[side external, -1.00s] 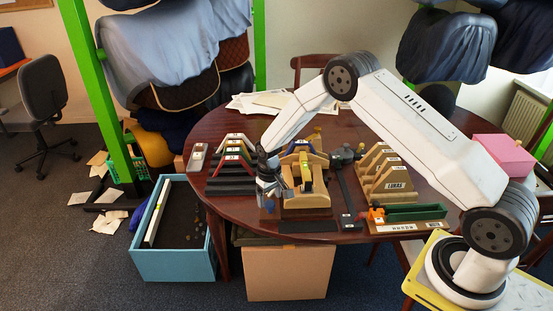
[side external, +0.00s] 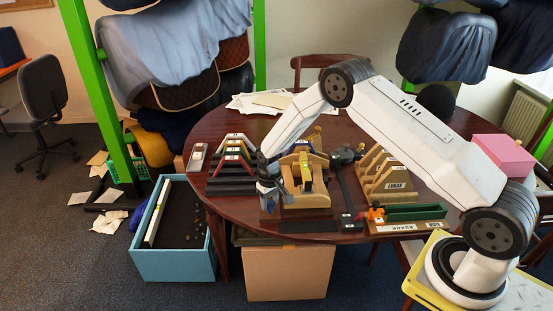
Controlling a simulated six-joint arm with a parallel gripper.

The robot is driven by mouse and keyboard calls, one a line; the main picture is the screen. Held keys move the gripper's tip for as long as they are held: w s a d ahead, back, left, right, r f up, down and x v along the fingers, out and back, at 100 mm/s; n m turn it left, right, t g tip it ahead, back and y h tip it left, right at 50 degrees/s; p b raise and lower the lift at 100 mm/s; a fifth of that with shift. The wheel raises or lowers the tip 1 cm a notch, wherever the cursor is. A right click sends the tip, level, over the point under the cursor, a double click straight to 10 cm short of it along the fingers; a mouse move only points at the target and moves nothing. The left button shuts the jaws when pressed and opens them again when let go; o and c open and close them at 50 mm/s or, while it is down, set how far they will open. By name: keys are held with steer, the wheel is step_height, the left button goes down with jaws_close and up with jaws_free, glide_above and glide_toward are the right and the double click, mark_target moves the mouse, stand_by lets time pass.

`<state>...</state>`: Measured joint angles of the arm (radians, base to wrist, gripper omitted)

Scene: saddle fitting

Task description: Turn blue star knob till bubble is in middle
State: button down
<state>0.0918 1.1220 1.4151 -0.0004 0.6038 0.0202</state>
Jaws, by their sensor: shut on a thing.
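A wooden fixture (side external: 318,201) stands near the table's front edge, with a yellow and black piece (side external: 306,176) upright in its middle that looks like the level. The bubble is too small to make out. My gripper (side external: 268,197) points down at the left side of the fixture and is shut. A small blue patch, seemingly the blue star knob (side external: 267,186), shows between its fingers; most of it is hidden by the gripper.
A dark clamp-like tool (side external: 346,156), a wooden rack (side external: 386,178) and a green tray (side external: 416,212) are to the right. A blue-walled box (side external: 172,264) stands on the floor at left.

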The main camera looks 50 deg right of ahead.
mark_target(270, 203)
steer(key=shift+n, duration=0.6)
steer(key=shift+c, duration=1.1)
jaws_free()
steer(key=shift+r, duration=0.2)
steer(key=shift+r, duration=3.75)
